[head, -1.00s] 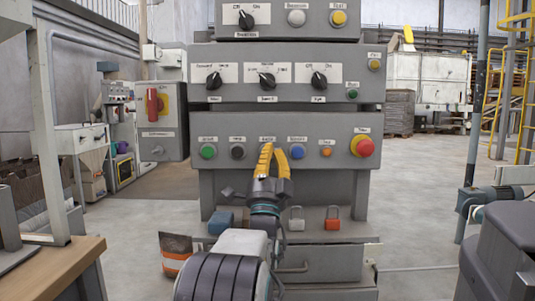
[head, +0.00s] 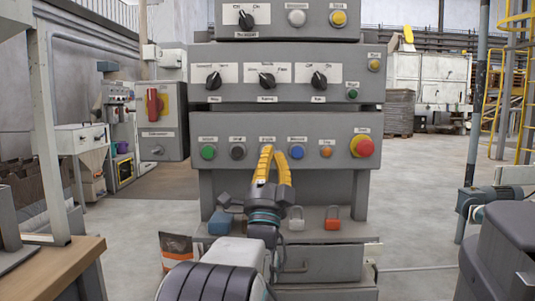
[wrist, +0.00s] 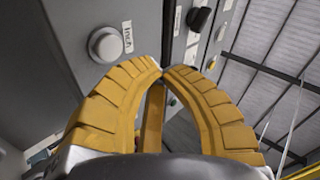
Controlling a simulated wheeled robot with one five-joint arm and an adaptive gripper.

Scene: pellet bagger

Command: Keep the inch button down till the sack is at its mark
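The inch button (wrist: 106,44) is a round, pale grey button in the wrist view, with a label reading "Inch" beside it. In the head view my yellow fingers hide it in the row of buttons. My gripper (head: 268,148) points up in front of the panel, with its fingertips together and nothing between them. In the wrist view my gripper (wrist: 163,69) has its tips to the lower right of the button, seemingly apart from it. No mark is visible.
The control panel (head: 340,180) also carries a green button (head: 208,152), a black button (head: 237,152), a blue button (head: 296,152) and a red stop button (head: 362,146). Padlocks (head: 332,218) sit on the ledge below. A wooden bench (head: 60,265) is at left.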

